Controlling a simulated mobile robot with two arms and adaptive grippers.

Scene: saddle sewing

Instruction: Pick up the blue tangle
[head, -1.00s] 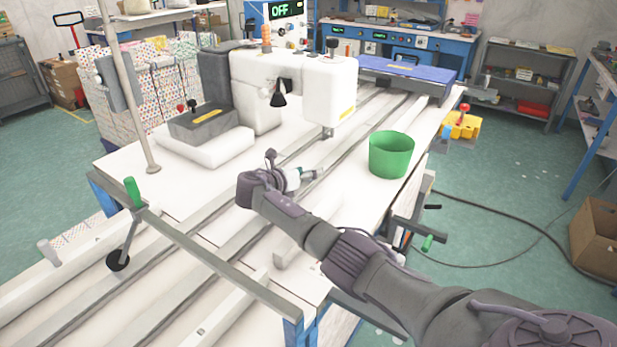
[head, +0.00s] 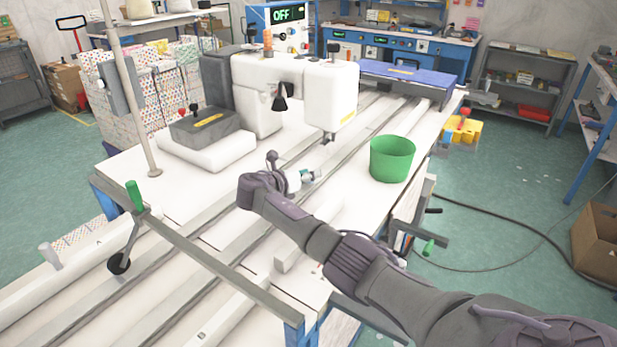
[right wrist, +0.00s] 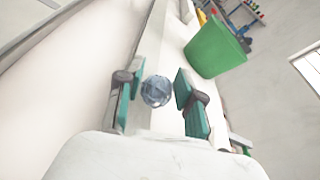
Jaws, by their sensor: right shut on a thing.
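The blue tangle (right wrist: 156,91) is a small blue-grey, rounded ball of thread in the right wrist view. It sits between the two teal-padded fingers of my right gripper (right wrist: 159,96), which is shut on it. Narrow gaps seem to show beside the ball in this view. In the head view my right gripper (head: 308,177) is over the white sewing table, left of the green bin; the tangle is too small to make out there. My left gripper is not in view.
The green bin (head: 391,160) stands on the table's right side and also shows in the right wrist view (right wrist: 214,48). The white sewing machine (head: 330,95) stands behind my gripper. Long rails (head: 240,212) cross the table, and a grey bar (head: 215,262) spans its near side.

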